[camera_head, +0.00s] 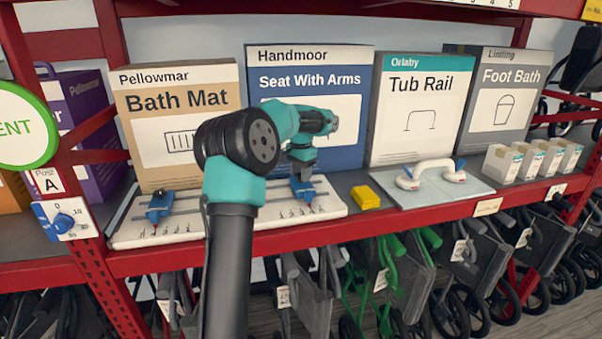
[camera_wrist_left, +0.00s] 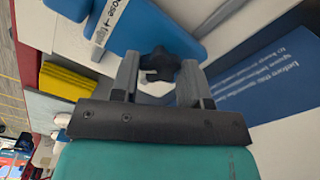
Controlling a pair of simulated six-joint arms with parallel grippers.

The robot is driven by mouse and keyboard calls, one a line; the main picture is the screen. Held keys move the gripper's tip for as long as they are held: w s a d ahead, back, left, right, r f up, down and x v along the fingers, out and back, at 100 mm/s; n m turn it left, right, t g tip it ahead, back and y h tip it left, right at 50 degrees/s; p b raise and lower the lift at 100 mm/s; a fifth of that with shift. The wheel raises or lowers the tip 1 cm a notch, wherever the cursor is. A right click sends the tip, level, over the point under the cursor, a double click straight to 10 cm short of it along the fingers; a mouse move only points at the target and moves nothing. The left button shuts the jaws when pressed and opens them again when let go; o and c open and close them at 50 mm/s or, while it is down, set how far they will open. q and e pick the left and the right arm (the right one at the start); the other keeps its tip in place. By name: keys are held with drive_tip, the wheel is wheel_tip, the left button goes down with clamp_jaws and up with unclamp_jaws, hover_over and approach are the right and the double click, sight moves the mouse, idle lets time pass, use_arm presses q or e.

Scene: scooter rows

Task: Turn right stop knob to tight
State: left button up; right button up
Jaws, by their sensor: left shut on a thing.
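The right stop (camera_head: 304,190) is a blue block on the rails of the white board (camera_head: 220,225) in the head view. Its knob is hidden there behind my left gripper (camera_head: 303,172), which points down onto it. In the left wrist view the black lobed knob (camera_wrist_left: 158,64) sits between the two fingers of my left gripper (camera_wrist_left: 160,72), and they are shut on it. Part of the blue stop (camera_wrist_left: 140,25) shows beside it, with a white label only partly readable. A matching left stop (camera_head: 159,206) sits near the board's left end. My right gripper is not in view.
A yellow block (camera_head: 365,197) lies right of the board, then a pale slab (camera_head: 440,195) with a white grab rail (camera_head: 432,171). Large boxes, including Seat With Arms (camera_head: 312,88), stand close behind. The red shelf edge (camera_head: 400,221) runs along the front.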

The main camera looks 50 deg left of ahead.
use_arm(q)
drive_tip(key=shift+m, duration=1)
drive_tip(key=o, duration=0.9)
drive_tip(key=shift+r, duration=0.1)
wheel_tip(320, 180, up, 17)
drive_tip(key=shift+r, duration=0.1)
idle(0.4)
